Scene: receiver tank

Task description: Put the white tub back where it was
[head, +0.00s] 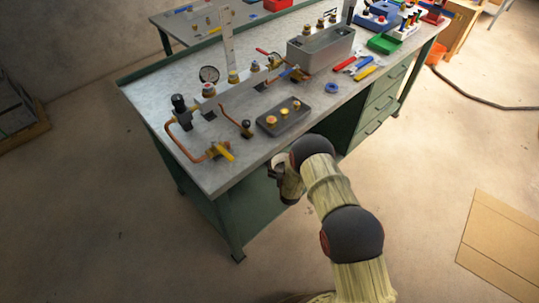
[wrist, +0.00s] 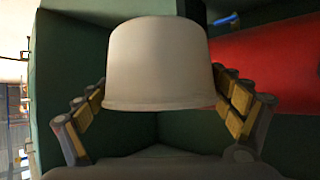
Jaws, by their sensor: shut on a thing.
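The white tub (wrist: 158,65) fills the middle of the wrist view. It is plain and off-white, a little wider toward the bottom of the picture. My gripper (wrist: 160,88) has one yellow-and-grey finger on each side of it and is shut on it. In the head view my gripper (head: 281,171) is at the front of the green workbench, just below its top edge. Only a small pale part of the tub shows there; the rest is hidden by my gripper and arm.
The workbench top (head: 160,95) carries a brass-and-copper valve assembly, a dark tray (head: 284,117) of fittings, a grey tank (head: 320,47) and several tools. Drawers (head: 380,105) stand right of my arm. In the wrist view green panels and a red surface (wrist: 265,75) lie behind the tub.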

